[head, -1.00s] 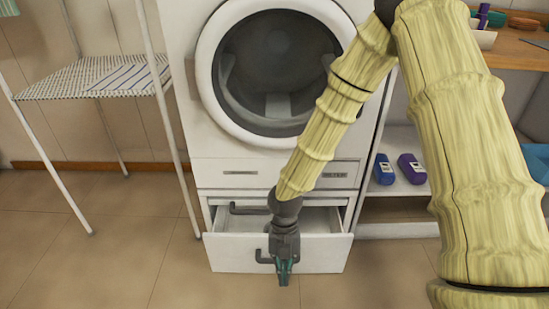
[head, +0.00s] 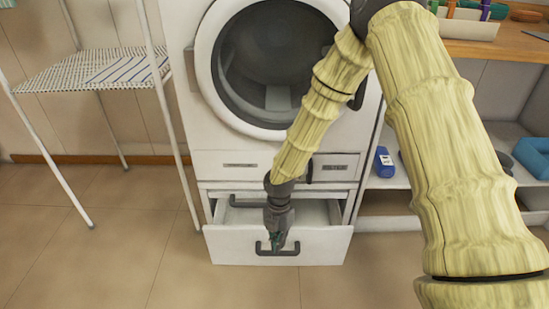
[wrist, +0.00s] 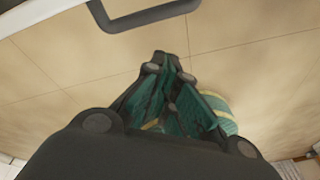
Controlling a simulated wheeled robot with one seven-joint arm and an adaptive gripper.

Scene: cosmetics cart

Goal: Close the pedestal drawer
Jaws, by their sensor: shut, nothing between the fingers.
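The white pedestal drawer (head: 222,245) under the washing machine stands partly pulled out, and its open inside shows. Its dark bar handle (head: 290,253) is on the drawer front; the handle also shows at the top of the wrist view (wrist: 152,16). My gripper (head: 276,244) points down and overlaps the handle in the head view. In the wrist view the green-padded fingertips (wrist: 168,60) are together, empty and below the handle, with a gap between them. Floor shows behind the fingers. My gripper hides part of the drawer front and inside.
The washing machine (head: 220,140) stands above the drawer. A second dark handle (head: 245,204) shows behind the drawer front. A drying rack (head: 90,75) stands at the left. A shelf unit with a blue bottle (head: 383,160) is at the right. The floor (head: 120,250) in front is clear.

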